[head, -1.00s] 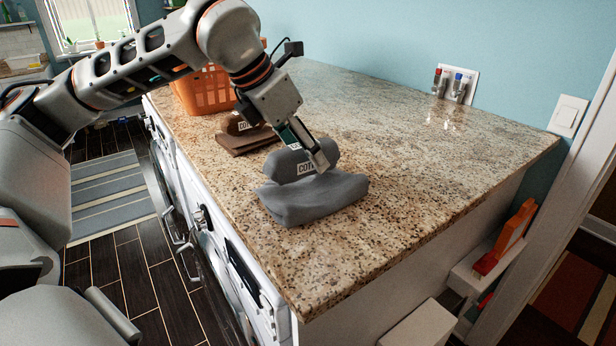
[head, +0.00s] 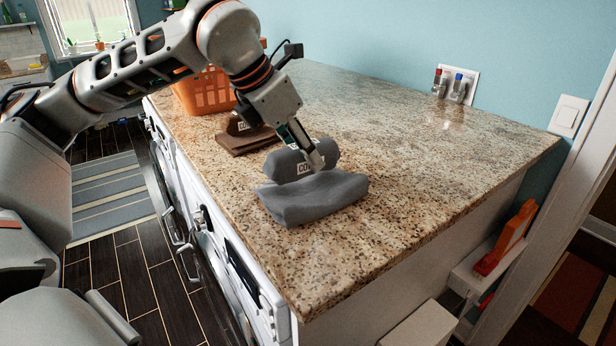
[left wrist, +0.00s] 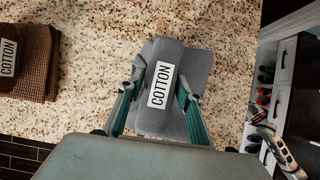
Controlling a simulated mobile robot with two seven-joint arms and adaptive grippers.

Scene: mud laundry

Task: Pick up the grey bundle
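The grey bundle (head: 312,198) is a folded grey cloth with a rolled part on top that bears a white COTTON label. It rests on the speckled stone counter near its front edge. In the left wrist view the bundle (left wrist: 172,58) lies between my fingers. My left gripper (head: 312,160) reaches down from above. In the left wrist view its two fingers (left wrist: 160,82) sit close against both sides of the roll, seemingly closed on it. The far finger is partly hidden in the head view. My right gripper does not show.
A brown bundle (head: 246,138) with a COTTON label lies behind the grey one, and an orange basket (head: 205,92) stands farther back. The counter (head: 430,170) is clear to the right. Wall taps (head: 455,86) are at the back.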

